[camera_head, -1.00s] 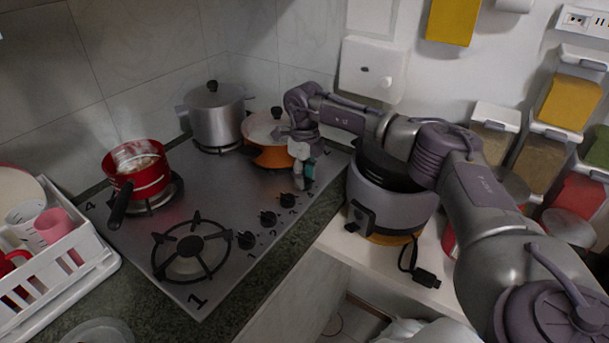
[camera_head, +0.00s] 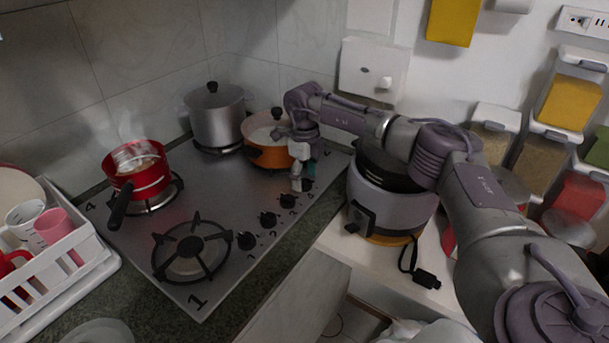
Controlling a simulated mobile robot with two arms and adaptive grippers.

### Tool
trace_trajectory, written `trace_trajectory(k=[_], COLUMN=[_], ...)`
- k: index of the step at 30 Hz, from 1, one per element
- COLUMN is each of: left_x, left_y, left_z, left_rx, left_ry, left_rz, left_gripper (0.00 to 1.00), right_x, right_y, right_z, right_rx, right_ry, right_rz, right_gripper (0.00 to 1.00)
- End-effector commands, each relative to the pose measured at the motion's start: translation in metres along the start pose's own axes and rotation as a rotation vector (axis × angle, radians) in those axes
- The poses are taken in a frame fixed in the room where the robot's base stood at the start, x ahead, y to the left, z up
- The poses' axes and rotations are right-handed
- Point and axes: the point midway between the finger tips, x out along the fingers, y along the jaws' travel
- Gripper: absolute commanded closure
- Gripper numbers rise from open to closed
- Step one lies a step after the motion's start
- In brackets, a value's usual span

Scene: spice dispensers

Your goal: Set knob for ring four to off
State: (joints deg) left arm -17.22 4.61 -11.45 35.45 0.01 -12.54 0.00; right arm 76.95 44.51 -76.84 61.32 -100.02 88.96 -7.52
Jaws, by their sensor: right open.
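The steel gas hob has a row of black knobs along its right edge, with small numbers beside them. The nearest knob (camera_head: 246,240) is at the front. Two more, a second knob (camera_head: 268,219) and a third knob (camera_head: 288,201), follow behind it. The farthest knob (camera_head: 308,184), last in the row, is partly hidden by my right gripper (camera_head: 300,182). That gripper is open and points down, with its fingers at this knob; I cannot tell whether they touch it. The knob's setting is too small to read. My left gripper is not in view.
A red pan (camera_head: 137,178) stands on the left burner marked 4. A steel pot (camera_head: 215,118) and an orange pan (camera_head: 268,157) stand at the back. The front burner (camera_head: 190,247) is empty. A grey cooker (camera_head: 390,205) is close beside my right arm.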

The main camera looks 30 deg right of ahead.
Motion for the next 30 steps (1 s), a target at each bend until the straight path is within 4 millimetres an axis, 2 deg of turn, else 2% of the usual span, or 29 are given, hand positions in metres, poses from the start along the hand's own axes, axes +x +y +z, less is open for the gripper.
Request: trace_trajectory(k=[5, 12, 18, 24, 30], left_x=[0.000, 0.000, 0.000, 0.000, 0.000], left_y=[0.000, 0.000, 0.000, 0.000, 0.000], left_z=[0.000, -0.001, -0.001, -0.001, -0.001], left_rx=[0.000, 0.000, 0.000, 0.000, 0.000], left_ry=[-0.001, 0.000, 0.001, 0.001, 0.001], left_rz=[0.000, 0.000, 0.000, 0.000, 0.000], left_gripper=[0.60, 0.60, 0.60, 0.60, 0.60], right_x=[-0.018, -0.069, -0.104, -0.119, -0.120], right_y=[0.000, -0.001, 0.000, 0.000, 0.000], right_z=[0.001, 0.001, 0.001, 0.001, 0.000], right_rx=[0.000, 0.000, 0.000, -0.001, 0.000], right_ry=[-0.004, -0.005, -0.004, -0.001, -0.001], right_rz=[-0.001, -0.002, -0.001, 0.000, 0.000], right_gripper=[0.35, 0.35, 0.35, 0.35, 0.35])
